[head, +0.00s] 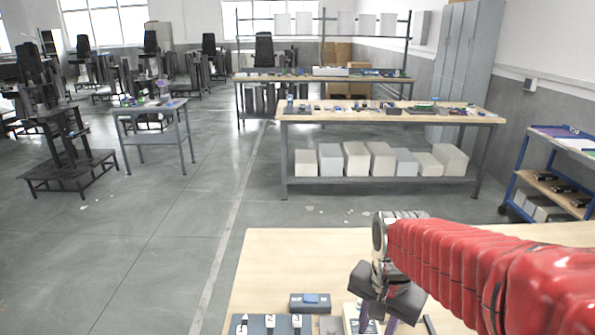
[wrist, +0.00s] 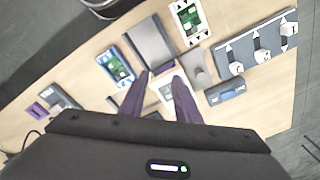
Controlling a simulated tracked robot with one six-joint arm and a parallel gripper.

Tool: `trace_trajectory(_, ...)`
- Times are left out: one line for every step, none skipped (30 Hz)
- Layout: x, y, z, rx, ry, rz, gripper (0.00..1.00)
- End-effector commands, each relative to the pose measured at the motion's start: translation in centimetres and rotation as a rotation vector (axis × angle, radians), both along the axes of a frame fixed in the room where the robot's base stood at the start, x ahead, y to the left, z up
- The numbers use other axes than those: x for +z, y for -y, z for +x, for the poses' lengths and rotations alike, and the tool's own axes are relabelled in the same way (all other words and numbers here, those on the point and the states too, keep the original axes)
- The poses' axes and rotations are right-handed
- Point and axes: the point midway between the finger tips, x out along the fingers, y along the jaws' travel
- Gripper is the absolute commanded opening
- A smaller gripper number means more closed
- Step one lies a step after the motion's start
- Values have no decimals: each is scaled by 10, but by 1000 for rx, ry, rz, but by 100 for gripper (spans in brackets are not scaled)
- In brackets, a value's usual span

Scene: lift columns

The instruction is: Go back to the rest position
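My red-sleeved arm stretches in from the right.
On the near table are a dark box with a blue top (head: 310,302), a switch panel (wrist: 258,48), green circuit boards (wrist: 115,66) and a grey box (wrist: 150,42). A long workbench (head: 390,112) with boxes below stands beyond. Open floor (head: 170,230) lies to the left.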

Motion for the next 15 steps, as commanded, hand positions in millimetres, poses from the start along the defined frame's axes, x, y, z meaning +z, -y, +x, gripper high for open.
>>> trace_trajectory(4,0,-6,59,17,-5,30)
trace_trajectory(5,0,-9,100,28,-9,30)
trace_trajectory(8,0,-14,152,43,-16,30)
trace_trajectory(10,0,-17,193,54,-20,30)
trace_trajectory(12,1,-20,230,67,-26,30)
trace_trajectory(14,1,-25,280,81,-34,30)
trace_trajectory(17,1,-28,314,93,-40,30)
trace_trajectory(18,1,-32,347,104,-45,30)
trace_trajectory(21,1,-36,388,119,-54,30)
trace_trajectory(23,1,-39,417,131,-61,30)
trace_trajectory(24,1,-42,445,142,-67,30)
trace_trajectory(27,1,-47,480,157,-77,30)
trace_trajectory(29,1,-50,504,170,-83,30)
trace_trajectory(30,1,-53,527,179,-90,30)
trace_trajectory(32,1,-57,555,194,-100,30)
